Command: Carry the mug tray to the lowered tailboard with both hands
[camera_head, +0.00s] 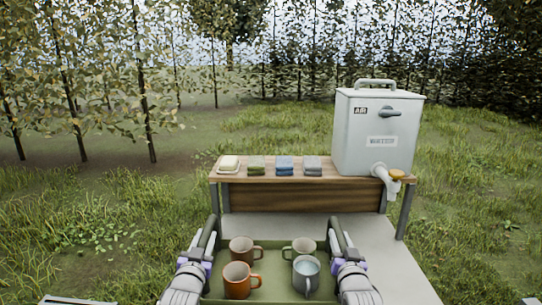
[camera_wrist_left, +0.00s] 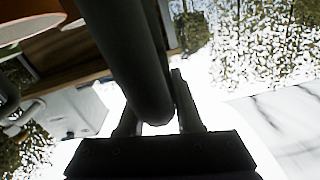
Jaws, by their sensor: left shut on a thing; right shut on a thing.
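The green mug tray (camera_head: 271,272) is at the bottom centre of the head view, level, with a raised dark green handle at each side. It carries a brown mug (camera_head: 240,254), an orange mug (camera_head: 237,287), an olive-grey mug (camera_head: 304,243) and a grey mug (camera_head: 305,283) with a pale blue inside. All stand upright. My left gripper (camera_head: 208,245) is shut on the left handle; the left wrist view shows the dark handle bar (camera_wrist_left: 135,70) between its fingers. My right gripper (camera_head: 344,247) is shut on the right handle. A pale grey flat surface (camera_head: 395,270), possibly the tailboard, lies beyond and beside the tray; the gap between them is unclear.
A wooden shelf (camera_head: 300,193) stands behind the pale surface. It holds a soap dish (camera_head: 229,164), folded green, blue and grey cloths (camera_head: 285,166), and a large water container (camera_head: 377,130) with a tap (camera_head: 388,174) at the right. Grass and trees surround it.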

